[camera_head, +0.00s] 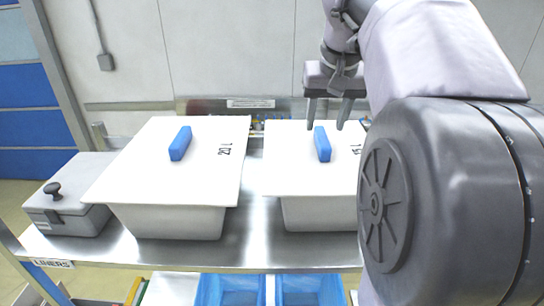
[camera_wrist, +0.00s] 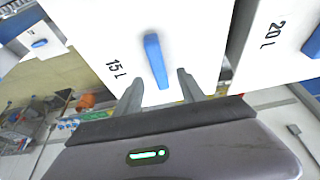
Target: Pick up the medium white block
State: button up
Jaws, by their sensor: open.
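The white block of middle size appears as a white-lidded box (camera_head: 285,170) marked 15 L, with a blue bar handle (camera_head: 322,144) on top. In the wrist view the same white lid (camera_wrist: 190,30) fills the middle, and its blue handle (camera_wrist: 156,62) stands ahead of and between the fingers. My gripper (camera_head: 328,124) is open and empty, pointing down over the back part of this lid, close to the handle; it also shows in the wrist view (camera_wrist: 160,80). Whether the fingers touch anything is unclear. My arm hides the box's right side in the head view.
A larger white-lidded box (camera_head: 130,180) marked 20 L stands to the left on the metal shelf (camera_head: 255,250). A grey lidded box (camera_head: 70,200) is at the far left. Another white lid (camera_wrist: 30,25) shows in the wrist view's left corner. Blue bins (camera_head: 230,290) sit below.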

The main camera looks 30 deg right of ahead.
aim_at(323, 137)
jog(key=f, duration=0.4)
jog(key=shift+w+d, duration=0.15)
jog(key=shift+d, duration=0.15)
jog(key=shift+w+d+f, duration=0.15)
jog(key=shift+w+f, duration=0.05)
jog(key=shift+f, duration=0.1)
jog(key=shift+w+f, duration=0.1)
jog(key=shift+w, duration=0.25)
jog(key=shift+s, duration=0.2)
jog(key=c, duration=0.6)
grip_shut()
